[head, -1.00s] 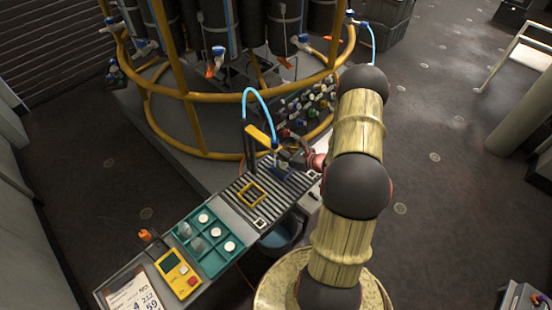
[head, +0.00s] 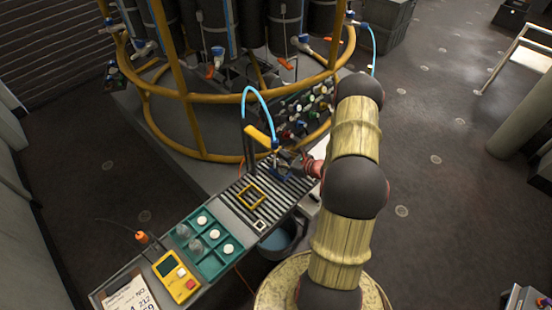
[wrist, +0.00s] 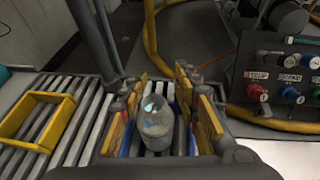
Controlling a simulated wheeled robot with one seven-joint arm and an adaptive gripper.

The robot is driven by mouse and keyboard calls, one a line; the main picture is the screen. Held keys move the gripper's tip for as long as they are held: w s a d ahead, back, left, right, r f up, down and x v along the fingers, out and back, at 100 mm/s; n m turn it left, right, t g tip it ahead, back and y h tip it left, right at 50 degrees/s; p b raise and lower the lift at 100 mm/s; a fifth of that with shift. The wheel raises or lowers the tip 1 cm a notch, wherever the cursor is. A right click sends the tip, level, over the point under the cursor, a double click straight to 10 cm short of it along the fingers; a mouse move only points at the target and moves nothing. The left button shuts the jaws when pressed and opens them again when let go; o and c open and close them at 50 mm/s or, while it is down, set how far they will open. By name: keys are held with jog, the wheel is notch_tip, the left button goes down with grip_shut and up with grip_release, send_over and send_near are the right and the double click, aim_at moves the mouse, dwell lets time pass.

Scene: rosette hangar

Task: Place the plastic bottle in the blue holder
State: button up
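A clear plastic bottle (wrist: 155,125) stands upright on the slatted bench in the wrist view. My gripper (wrist: 165,115) is open, with one yellow-padded finger on each side of the bottle. A gap shows between the bottle and the right finger; on the left I cannot tell whether they touch. Blue strips show low on both sides of the bottle, but I cannot tell whether they belong to a holder or to my fingers. In the head view my gripper (head: 290,170) is small, at the slatted bench below the hose tap, and the bottle is hard to make out.
A yellow square frame (head: 250,194) lies on the slatted bench (head: 268,208). A teal compartment tray (head: 213,262) holds several pale-topped items, beside a yellow meter (head: 176,277). A blue hose (head: 262,100) and post stand close to my gripper. A panel of coloured valves (wrist: 282,85) is behind.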

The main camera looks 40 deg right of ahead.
jog(key=shift+o, duration=0.6)
jog(key=shift+r, duration=0.1)
jog(key=shift+s+d+r, duration=0.1)
jog(key=shift+s+r, duration=0.05)
jog(key=shift+s, duration=0.1)
jog(key=p+v, duration=0.3)
jog(key=v, duration=0.8)
jog(key=shift+s, duration=0.25)
